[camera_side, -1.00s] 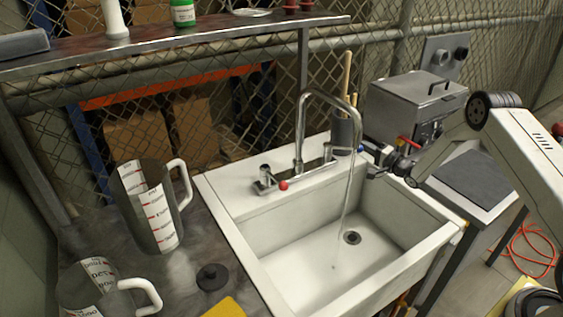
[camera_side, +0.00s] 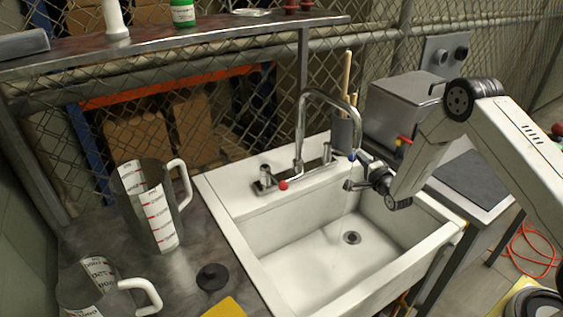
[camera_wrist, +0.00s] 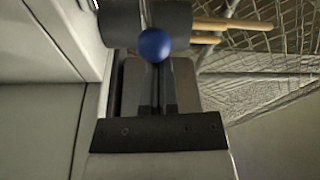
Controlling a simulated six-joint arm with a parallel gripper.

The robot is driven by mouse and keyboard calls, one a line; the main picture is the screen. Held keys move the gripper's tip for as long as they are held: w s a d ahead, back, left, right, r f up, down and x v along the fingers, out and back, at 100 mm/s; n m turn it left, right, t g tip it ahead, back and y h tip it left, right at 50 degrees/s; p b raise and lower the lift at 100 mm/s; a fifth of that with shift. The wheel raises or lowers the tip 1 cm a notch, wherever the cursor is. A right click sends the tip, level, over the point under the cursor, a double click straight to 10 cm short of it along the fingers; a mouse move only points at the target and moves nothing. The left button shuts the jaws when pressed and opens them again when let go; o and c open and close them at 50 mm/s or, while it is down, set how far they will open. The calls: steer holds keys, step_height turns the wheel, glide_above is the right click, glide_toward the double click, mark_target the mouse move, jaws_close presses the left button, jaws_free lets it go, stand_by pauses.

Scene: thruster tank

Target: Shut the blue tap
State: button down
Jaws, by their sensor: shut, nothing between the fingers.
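The blue tap's round knob (camera_side: 351,155) shows at the right end of the faucet base, behind the sink (camera_side: 250,232). My gripper (camera_side: 362,158) is right beside it. In the wrist view the blue knob (camera_wrist: 154,44) sits at the tips of my gripper's fingers (camera_wrist: 156,68), which are together with nothing between them. I cannot tell whether they touch the knob. The curved spout (camera_side: 301,120) stands over the basin. The red-knobbed tap (camera_side: 283,185) is at the left end of the base.
A grey cup (camera_side: 342,132) with wooden sticks stands behind the blue tap. A metal box (camera_side: 398,108) is at right. Two measuring jugs (camera_side: 150,210) stand on the left counter, near a black plug (camera_side: 212,277). The basin is empty.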

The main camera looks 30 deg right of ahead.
steer(key=shift+s+a, duration=0.15)
steer(key=shift+a, duration=0.8)
steer(key=shift+a+f, duration=0.1)
steer(key=shift+s+a, duration=0.15)
steer(key=s+a, duration=0.4)
steer(key=s, duration=0.4)
steer(key=shift+s+a+f, duration=0.15)
steer(key=shift+f, duration=0.05)
